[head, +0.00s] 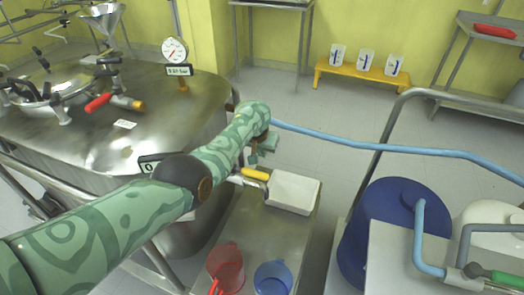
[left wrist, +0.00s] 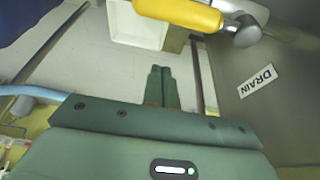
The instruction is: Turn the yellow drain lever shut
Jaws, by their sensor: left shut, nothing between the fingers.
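The yellow drain lever (head: 255,174) sits on a metal valve low on the side of the steel reactor, above a white box. In the left wrist view the yellow lever (left wrist: 182,13) lies roughly crosswise at the top, joined to a metal valve part at its right end. My left gripper (left wrist: 160,72) is shut and empty, its fingertips apart from the lever. In the head view my left gripper (head: 254,158) is just above the lever, partly hidden by my arm. A DRAIN label (left wrist: 257,81) is on the reactor wall. My right gripper does not show.
A white box (head: 292,192) stands below the valve on a steel bench, with a red jug (head: 226,268) and a blue jug (head: 273,279) nearer. A blue drum (head: 380,240) and metal rail are at right. A blue hose (head: 370,144) crosses behind.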

